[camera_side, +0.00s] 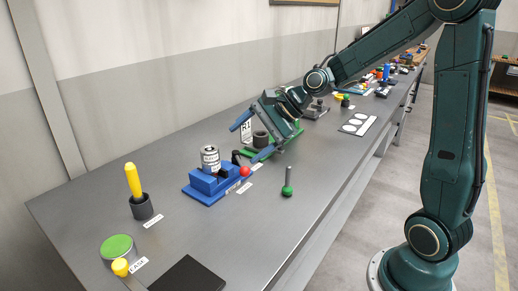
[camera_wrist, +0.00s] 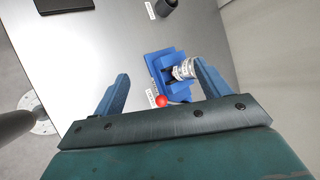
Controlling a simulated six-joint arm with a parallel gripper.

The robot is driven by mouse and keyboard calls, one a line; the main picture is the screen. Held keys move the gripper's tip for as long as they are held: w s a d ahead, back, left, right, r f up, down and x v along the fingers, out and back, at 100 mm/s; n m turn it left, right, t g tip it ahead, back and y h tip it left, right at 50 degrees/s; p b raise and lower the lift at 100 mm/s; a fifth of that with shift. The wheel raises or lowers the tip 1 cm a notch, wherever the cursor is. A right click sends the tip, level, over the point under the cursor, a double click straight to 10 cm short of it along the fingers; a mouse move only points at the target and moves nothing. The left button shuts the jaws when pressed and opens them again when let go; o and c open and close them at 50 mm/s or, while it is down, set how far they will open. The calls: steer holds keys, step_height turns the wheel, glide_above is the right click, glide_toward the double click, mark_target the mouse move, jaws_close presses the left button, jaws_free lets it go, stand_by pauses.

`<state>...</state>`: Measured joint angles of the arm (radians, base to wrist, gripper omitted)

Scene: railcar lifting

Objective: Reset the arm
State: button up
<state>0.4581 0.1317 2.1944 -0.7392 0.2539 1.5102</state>
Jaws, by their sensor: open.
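My gripper (camera_side: 250,139) is open and empty, above the bench just right of a blue fixture (camera_side: 203,193) in the side view. In the wrist view its two blue fingers (camera_wrist: 162,70) stand wide apart. The fixture (camera_wrist: 153,68) shows between them, holding a silver labelled cylinder (camera_side: 211,158). The cylinder also shows in the wrist view (camera_wrist: 185,70), close to the right finger in the picture. A red ball knob (camera_side: 245,171) sits at the fixture's right end; it appears in the wrist view (camera_wrist: 162,100) above the gripper's dark plate.
A yellow-handled tool (camera_side: 134,180) stands in a dark cup (camera_side: 142,206). A green-topped can (camera_side: 117,248), a yellow knob (camera_side: 120,267) and a black pad (camera_side: 188,274) are at the near end. A green-based pin (camera_side: 287,186) stands near the front edge. A green fixture (camera_side: 255,151) is partly behind my gripper.

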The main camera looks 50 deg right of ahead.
steer(key=s+r+n+g+h, duration=0.1)
steer(key=s+r+n+h, duration=0.1)
steer(key=s+n, duration=0.7)
steer(key=s+a+r+n+g+h, duration=0.1)
steer(key=s+r+n+h, duration=0.1)
steer(key=s+n, duration=0.7)
steer(key=s+h, duration=0.1)
steer(key=s, duration=0.5)
steer(key=shift+a+h, duration=0.25)
steer(key=shift+h, duration=0.05)
steer(key=shift+r, duration=0.1)
stand_by(0.5)
